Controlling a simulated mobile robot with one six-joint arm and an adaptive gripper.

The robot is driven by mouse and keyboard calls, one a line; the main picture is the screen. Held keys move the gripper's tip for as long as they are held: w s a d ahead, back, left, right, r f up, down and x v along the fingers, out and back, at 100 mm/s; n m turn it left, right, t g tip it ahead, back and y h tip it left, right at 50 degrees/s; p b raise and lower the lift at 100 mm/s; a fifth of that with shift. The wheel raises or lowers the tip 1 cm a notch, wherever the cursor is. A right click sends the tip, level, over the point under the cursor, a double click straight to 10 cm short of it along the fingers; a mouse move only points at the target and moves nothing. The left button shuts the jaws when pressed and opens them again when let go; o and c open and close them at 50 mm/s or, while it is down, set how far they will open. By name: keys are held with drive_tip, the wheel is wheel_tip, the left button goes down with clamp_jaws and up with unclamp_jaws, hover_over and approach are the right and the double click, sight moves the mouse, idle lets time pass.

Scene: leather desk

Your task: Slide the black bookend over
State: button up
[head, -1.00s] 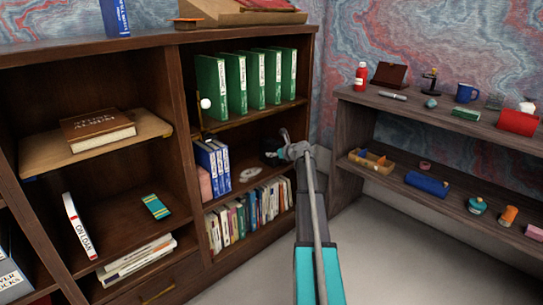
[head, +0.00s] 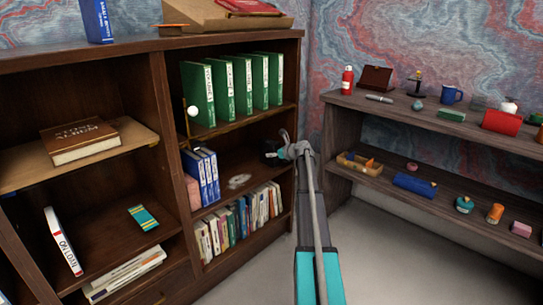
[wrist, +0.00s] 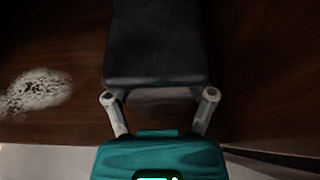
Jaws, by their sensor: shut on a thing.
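The black bookend (wrist: 155,45) is a dark upright-looking block in the wrist view, between the fingers of my gripper (wrist: 160,97). My gripper is shut on its near end, one pale finger at each side. In the head view, the bookend (head: 269,153) shows only as a small dark shape at the right end of the middle shelf (head: 238,164), and my gripper (head: 283,151) reaches in from the right. Much of the bookend is hidden there by the gripper and shadow.
A pale speckled patch (head: 237,181) lies on the shelf left of the bookend. Blue books (head: 207,176) stand farther left, beside a pink block (head: 193,191). Green binders (head: 232,90) stand on the shelf above, and a row of books (head: 238,220) stands below.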

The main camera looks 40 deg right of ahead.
drive_tip(key=shift+d, duration=0.15)
drive_tip(key=o, duration=1.2)
drive_tip(key=shift+o, duration=0.3)
drive_tip(key=shift+s, duration=0.1)
